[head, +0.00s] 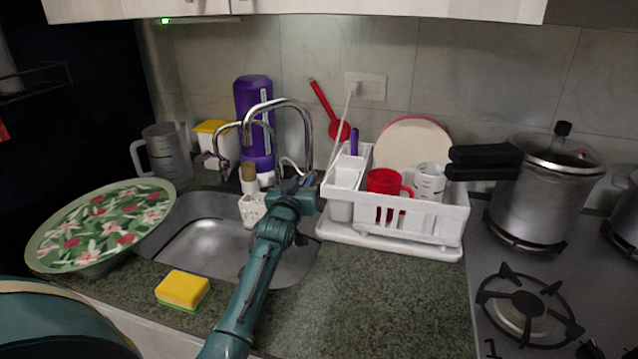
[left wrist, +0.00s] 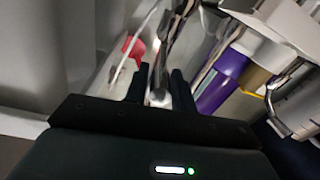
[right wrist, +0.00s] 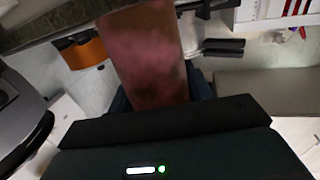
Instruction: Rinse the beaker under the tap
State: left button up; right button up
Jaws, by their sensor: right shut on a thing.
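The tap (head: 285,105) is a curved chrome spout over the steel sink (head: 215,240). My left gripper (head: 296,187) is at the tap's base; in the left wrist view its fingers (left wrist: 158,88) are apart, with chrome pipe (left wrist: 168,60) in line with the gap. I cannot tell if they touch it. My right gripper (right wrist: 160,95) is outside the head view. In the right wrist view it is shut on a brownish-pink, stained object (right wrist: 150,55), which may be the beaker; its full shape is cut off. I see no clear water stream.
A flowered tray (head: 100,225) overlaps the sink's left side. A yellow sponge (head: 183,289) lies on the front counter. A clear jug (head: 168,155) and purple bottle (head: 252,110) stand behind. A white dish rack (head: 405,222) and the stove (head: 530,285) are on the right. Counter before the rack is free.

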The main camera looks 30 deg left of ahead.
pick_arm(q)
grip_shut()
jog(key=r+p, duration=0.1)
jog(key=p, duration=0.2)
jog(key=shift+w+g, duration=0.1)
jog(key=shift+g, duration=0.3)
pick_arm(e)
notch_tip(320, 180, up, 3)
jog(key=shift+r, duration=0.25)
pick_arm(q)
jog(key=shift+f, duration=0.2)
jog(key=o, duration=0.6)
grip_release()
jog(key=shift+c, duration=0.2)
jog(key=v, duration=1.2)
jog(key=shift+b, duration=0.4)
pick_arm(e)
jog(key=shift+f, duration=0.6)
